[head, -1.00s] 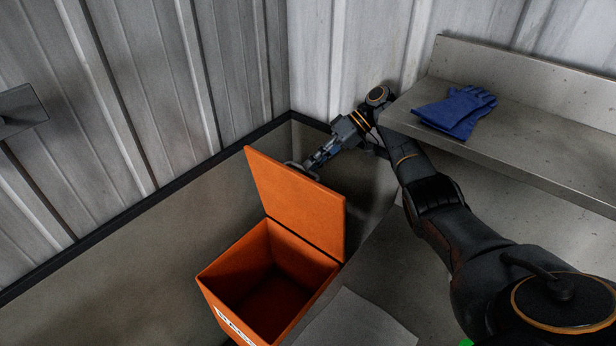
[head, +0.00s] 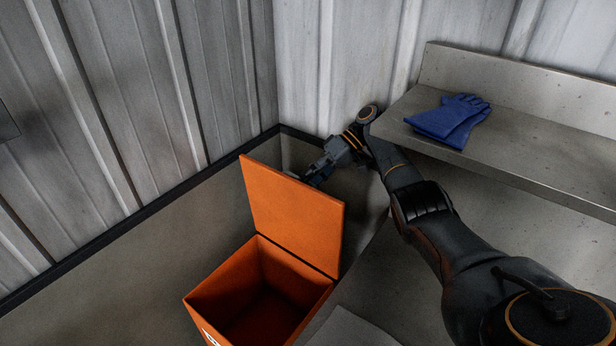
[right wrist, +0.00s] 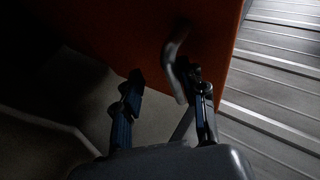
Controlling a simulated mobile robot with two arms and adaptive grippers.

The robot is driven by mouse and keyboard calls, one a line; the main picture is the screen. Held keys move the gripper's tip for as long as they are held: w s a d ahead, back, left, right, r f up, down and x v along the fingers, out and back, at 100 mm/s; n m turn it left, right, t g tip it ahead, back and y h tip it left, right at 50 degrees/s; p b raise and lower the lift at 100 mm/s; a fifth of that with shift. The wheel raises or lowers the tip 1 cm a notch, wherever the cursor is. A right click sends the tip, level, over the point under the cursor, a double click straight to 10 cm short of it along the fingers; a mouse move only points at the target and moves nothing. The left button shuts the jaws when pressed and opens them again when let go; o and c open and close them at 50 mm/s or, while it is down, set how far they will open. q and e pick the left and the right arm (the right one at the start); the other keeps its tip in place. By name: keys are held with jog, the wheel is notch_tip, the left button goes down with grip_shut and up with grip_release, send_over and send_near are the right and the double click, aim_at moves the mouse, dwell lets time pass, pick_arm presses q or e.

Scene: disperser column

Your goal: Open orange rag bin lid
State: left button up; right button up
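The orange rag bin (head: 212,287) stands open, and I see into its dark inside. Its lid (head: 290,215) is raised, standing up from the hinge on the far edge. In the right wrist view the lid's outer face (right wrist: 150,30) carries a curved metal handle (right wrist: 173,62). My right gripper (head: 318,174) is behind the lid's upper edge, partly hidden by it in the head view. Its fingers (right wrist: 164,80) are apart. The handle appears between them, close to the right-hand finger; contact is unclear. My left gripper is out of view.
A metal shelf (head: 540,150) with blue gloves (head: 448,121) lies to the right, close to my right arm. Corrugated walls (head: 110,110) meet in the corner behind the bin. Floor left of the bin (head: 110,285) is clear.

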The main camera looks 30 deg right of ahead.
notch_tip(320, 180, up, 10)
jog(key=shift+r, duration=0.25)
dwell(0.6)
dwell(0.5)
